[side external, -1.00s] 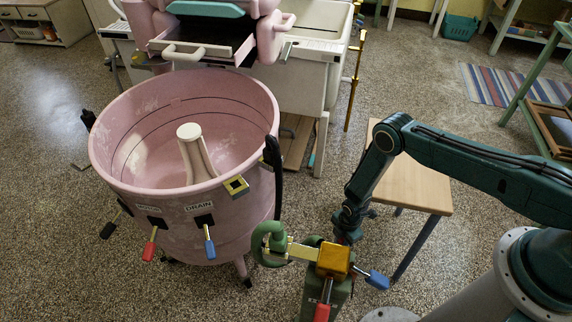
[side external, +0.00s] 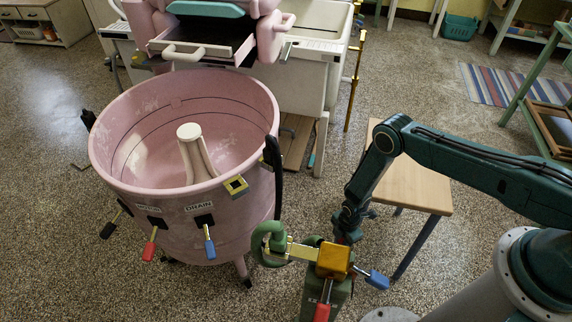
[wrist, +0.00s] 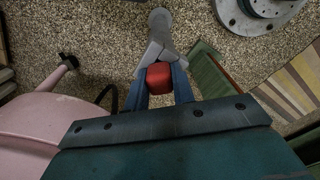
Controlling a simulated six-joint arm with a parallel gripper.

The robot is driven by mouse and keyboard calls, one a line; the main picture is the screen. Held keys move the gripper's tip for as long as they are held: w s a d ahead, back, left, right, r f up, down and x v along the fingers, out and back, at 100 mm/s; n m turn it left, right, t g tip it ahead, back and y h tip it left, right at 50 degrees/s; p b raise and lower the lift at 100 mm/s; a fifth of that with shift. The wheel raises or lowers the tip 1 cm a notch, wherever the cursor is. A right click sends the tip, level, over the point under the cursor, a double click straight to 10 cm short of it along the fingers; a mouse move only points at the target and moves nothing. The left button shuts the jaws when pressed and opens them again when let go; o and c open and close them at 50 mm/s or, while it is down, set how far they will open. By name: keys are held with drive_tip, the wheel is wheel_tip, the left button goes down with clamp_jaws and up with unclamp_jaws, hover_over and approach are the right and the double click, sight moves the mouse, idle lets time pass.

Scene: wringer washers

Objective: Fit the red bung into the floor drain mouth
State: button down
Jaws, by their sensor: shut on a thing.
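In the wrist view my gripper (wrist: 159,74) has its blue fingers closed on either side of the red bung (wrist: 159,80). A grey rounded shape (wrist: 159,24) shows just past the bung against the floor; I cannot tell whether it is the drain mouth. In the side view my wrist (side external: 346,222) points down behind the green stand with the yellow block, which hides the fingers and the bung. I cannot clearly make out the floor drain mouth in either view.
A pink washer tub (side external: 120,150) stands to the left. The green stand with its yellow block (side external: 334,260) and coloured levers is close by my wrist. A wooden-topped stool (side external: 415,187) stands behind my arm. Speckled floor (side external: 45,230) is open at the left.

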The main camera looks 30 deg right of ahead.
drive_tip(key=shift+f, duration=0.1)
drive_tip(key=c, duration=1.1)
unclamp_jaws()
drive_tip(key=shift+s, duration=0.2)
drive_tip(key=shift+s, duration=0.15)
drive_tip(key=shift+c, duration=0.2)
drive_tip(key=o, duration=0.4)
drive_tip(key=shift+w, duration=0.2)
